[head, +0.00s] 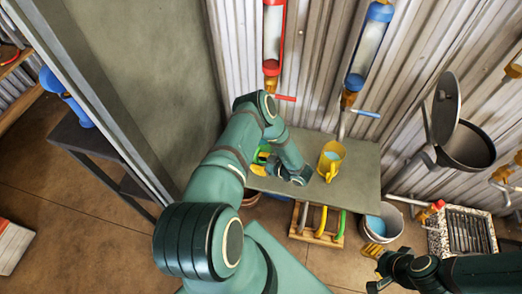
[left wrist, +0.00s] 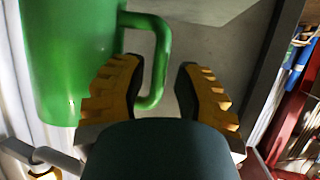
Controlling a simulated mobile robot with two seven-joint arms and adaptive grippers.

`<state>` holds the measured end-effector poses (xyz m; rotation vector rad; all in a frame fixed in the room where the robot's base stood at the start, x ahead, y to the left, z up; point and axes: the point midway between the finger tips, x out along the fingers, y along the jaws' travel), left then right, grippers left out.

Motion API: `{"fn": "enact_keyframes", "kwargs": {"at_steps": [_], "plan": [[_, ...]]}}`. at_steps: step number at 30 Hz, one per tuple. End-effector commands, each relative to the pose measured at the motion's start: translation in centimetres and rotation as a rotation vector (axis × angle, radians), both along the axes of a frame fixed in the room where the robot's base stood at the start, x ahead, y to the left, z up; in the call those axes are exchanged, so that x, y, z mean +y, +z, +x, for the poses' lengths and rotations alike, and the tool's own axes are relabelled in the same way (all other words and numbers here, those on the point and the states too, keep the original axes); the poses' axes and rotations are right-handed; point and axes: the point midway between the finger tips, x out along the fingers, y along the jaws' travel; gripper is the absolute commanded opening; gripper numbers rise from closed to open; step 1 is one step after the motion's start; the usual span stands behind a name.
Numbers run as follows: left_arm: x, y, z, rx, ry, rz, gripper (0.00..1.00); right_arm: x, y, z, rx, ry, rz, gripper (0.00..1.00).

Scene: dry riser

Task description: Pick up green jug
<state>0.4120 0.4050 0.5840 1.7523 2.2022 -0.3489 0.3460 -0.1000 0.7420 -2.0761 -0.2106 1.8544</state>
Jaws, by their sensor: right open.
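The green jug (left wrist: 70,60) fills the upper left of the left wrist view, with its handle (left wrist: 161,60) toward the right. In the head view only a bit of the green jug (head: 263,153) shows behind my left arm, on the grey table (head: 355,185). My left gripper (left wrist: 157,68) is open, with one yellow finger on each side of the handle's outer bar. The fingers look apart from the bar; how deep it lies between them is unclear. In the head view this gripper (head: 259,169) is mostly hidden by the arm. My right gripper (head: 373,267) is open and empty at lower right.
A yellow jug (head: 330,160) with blue liquid stands on the table right of my left arm. Red and blue dispensers (head: 370,45) hang on the corrugated wall. Below are a wooden rack (head: 318,223) and a bucket (head: 384,222). A grey panel (head: 150,75) rises at left.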

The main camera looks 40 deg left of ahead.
Motion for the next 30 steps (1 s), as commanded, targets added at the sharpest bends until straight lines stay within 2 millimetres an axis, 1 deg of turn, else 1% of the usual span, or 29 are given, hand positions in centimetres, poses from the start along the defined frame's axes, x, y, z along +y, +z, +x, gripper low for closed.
{"fn": "enact_keyframes", "kwargs": {"at_steps": [1, 5, 13, 14, 15, 16, 17, 26, 30], "plan": [[0.7, -0.4, -0.2, -0.001, 0.004, 0.000, 0.31, 0.0, -0.3, 0.0, -0.001, 0.000, 0.000, 0.47], [1.7, -0.8, -0.4, -0.003, 0.002, 0.000, 0.31, 0.0, -0.4, 0.1, -0.002, -0.001, 0.000, 0.47], [2.0, -0.8, -0.4, -0.002, 0.000, 0.001, 0.31, 0.0, -0.4, 0.1, -0.002, -0.001, 0.000, 0.47], [2.0, -0.8, -0.4, -0.002, 0.000, 0.001, 0.27, 0.0, -0.4, 0.1, -0.002, -0.001, 0.000, 0.47], [1.9, -0.8, -0.4, -0.002, 0.000, 0.001, 0.13, 0.0, -0.4, 0.1, -0.002, -0.001, 0.000, 0.47], [1.9, -0.8, -0.4, -0.002, 0.000, 0.001, 0.02, 0.0, -0.4, 0.1, -0.002, -0.001, 0.000, 0.47], [1.9, -0.8, -0.4, -0.002, 0.000, 0.001, 0.00, 0.0, -0.4, 0.1, -0.002, -0.001, 0.000, 0.47], [1.9, -0.7, -0.3, -0.003, 0.000, 0.002, 0.00, 0.0, -0.4, 0.1, -0.002, -0.001, 0.000, 0.47], [1.9, -0.4, -0.3, -0.003, 0.000, 0.002, 0.00, 0.0, -0.3, 0.1, -0.002, -0.001, 0.000, 0.47]]}}
